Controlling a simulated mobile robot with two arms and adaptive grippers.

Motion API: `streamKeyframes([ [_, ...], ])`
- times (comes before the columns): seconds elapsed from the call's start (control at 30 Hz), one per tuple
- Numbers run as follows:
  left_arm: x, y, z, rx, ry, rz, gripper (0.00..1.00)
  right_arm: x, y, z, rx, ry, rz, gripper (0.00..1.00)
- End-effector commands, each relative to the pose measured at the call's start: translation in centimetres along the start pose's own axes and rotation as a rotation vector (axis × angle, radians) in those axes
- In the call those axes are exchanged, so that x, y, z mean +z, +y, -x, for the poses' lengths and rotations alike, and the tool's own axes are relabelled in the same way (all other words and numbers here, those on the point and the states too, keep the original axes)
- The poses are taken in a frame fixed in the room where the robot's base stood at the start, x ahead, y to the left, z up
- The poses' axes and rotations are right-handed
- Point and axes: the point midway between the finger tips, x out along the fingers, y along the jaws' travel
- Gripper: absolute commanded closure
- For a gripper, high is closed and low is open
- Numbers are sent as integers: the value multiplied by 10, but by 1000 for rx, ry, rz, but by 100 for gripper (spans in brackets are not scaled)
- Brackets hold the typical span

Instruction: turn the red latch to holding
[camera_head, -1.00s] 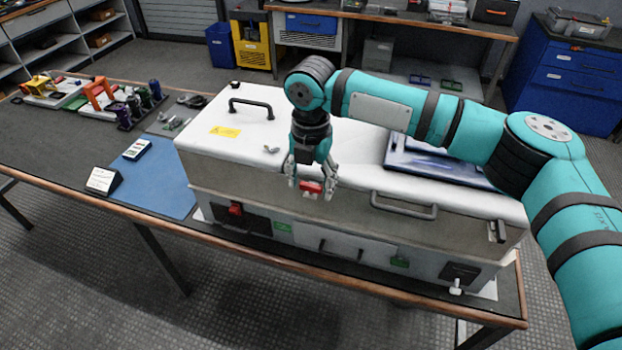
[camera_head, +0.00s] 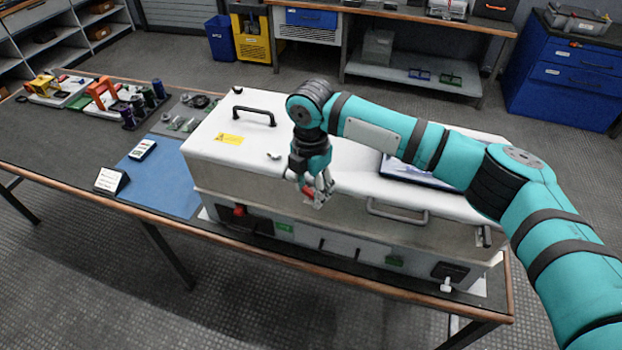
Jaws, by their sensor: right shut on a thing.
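The red latch (camera_head: 308,192) is on the upper front of the long white and grey cabinet (camera_head: 250,178). It is mostly hidden by my right gripper (camera_head: 315,198), whose fingers are closed around it. Only a small red patch shows between the fingers, and it looks tilted. The wrist points down from above the cabinet's front edge. My left gripper is out of view.
A second red part (camera_head: 239,210) sits lower on the cabinet's front, left of my gripper. A grey handle (camera_head: 397,212) stands out to the right. A blue mat (camera_head: 160,182) with a small sign (camera_head: 112,181) lies left of the cabinet.

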Motion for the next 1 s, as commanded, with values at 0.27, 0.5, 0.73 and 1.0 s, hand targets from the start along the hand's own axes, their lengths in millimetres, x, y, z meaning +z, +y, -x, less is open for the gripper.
streamKeyframes([
  [0.27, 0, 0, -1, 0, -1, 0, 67, 1, 1, 1, 3, -3, -2, 53],
  [0.5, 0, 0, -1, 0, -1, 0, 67, 1, 1, 1, 2, -2, -1, 31],
  [0.73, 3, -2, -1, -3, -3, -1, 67, 1, 1, 1, 3, -2, -1, 31],
  [1.0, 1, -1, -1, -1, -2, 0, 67, 1, 1, 32, 6, -3, -1, 31],
])
